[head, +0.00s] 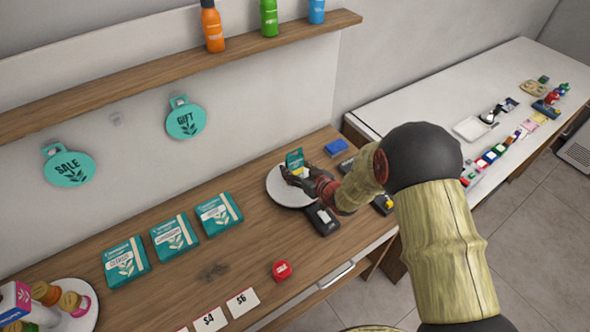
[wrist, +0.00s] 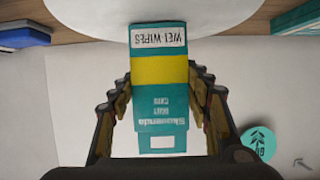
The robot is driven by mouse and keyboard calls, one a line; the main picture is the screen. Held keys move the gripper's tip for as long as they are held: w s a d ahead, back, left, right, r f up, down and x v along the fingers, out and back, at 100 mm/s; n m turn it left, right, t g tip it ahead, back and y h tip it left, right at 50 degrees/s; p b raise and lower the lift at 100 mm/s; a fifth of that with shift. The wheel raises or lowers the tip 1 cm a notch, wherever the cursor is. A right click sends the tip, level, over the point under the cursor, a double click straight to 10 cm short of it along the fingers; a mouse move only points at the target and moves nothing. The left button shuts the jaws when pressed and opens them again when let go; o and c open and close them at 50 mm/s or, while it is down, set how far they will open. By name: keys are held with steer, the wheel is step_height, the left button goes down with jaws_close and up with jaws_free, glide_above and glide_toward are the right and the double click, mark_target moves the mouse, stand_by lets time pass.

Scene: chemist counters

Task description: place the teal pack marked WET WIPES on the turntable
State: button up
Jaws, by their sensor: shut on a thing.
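The teal pack marked WET WIPES (wrist: 160,120), with a yellow band, is between the fingers of my gripper (wrist: 160,84) in the wrist view, its lettering upside down. In the head view the pack (head: 295,158) stands roughly upright in my gripper (head: 298,177). My gripper is shut on it. The white round turntable (head: 282,198) is under and around the gripper on the wooden counter. Its white disc (wrist: 90,12) also shows at the top of the wrist view, behind the pack's labelled end. My fingers hide whether the pack's base touches the disc.
Three teal boxes (head: 173,238) stand left of the turntable. A dark device (head: 322,219) and a blue item (head: 336,148) lie close to its edge. A red item (head: 282,270) is nearer the front. Another white round stand (head: 88,312) holds bottles. A shelf (head: 180,70) runs above.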

steer(key=o, duration=1)
steer(key=shift+f, duration=0.15)
steer(key=shift+o, duration=0.6)
